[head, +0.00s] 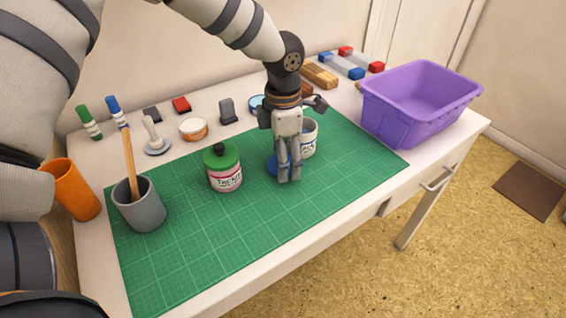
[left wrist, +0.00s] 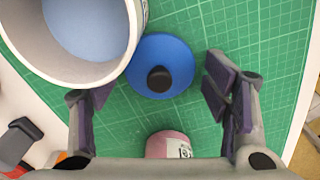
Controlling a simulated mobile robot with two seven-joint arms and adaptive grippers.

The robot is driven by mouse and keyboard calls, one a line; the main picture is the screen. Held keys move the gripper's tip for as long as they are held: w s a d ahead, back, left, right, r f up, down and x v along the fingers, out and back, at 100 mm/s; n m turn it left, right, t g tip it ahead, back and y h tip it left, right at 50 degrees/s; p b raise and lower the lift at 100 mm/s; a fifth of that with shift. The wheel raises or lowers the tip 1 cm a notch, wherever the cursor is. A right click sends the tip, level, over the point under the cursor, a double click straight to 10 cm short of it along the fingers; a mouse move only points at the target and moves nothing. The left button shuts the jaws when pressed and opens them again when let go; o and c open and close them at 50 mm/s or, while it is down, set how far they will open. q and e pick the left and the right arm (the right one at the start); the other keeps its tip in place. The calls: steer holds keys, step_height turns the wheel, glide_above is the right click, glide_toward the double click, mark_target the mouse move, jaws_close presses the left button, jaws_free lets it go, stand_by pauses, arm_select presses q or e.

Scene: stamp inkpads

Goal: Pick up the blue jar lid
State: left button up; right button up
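The blue jar lid (left wrist: 178,80) lies on the green mat with its black knob up, close beside an open white jar (left wrist: 138,50) with blue inside. In the head view the lid (head: 272,165) is partly hidden behind my left gripper (head: 289,178). The white jar (head: 311,141) stands just right of the gripper there. In the left wrist view the fingers of my left gripper (left wrist: 155,88) are spread wide, one on each side of the lid, and hold nothing. Finger height above the mat is hard to tell. My right gripper is not in view.
A pink jar with a green lid (head: 222,160) stands left of the gripper. A grey cup (head: 143,210) with a wooden stick and an orange cup (head: 72,190) are at the left. A purple bin (head: 430,110) is at the right. The green mat's (head: 210,240) front is clear.

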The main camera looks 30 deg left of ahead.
arm_select(q)
steer(key=c, duration=0.3)
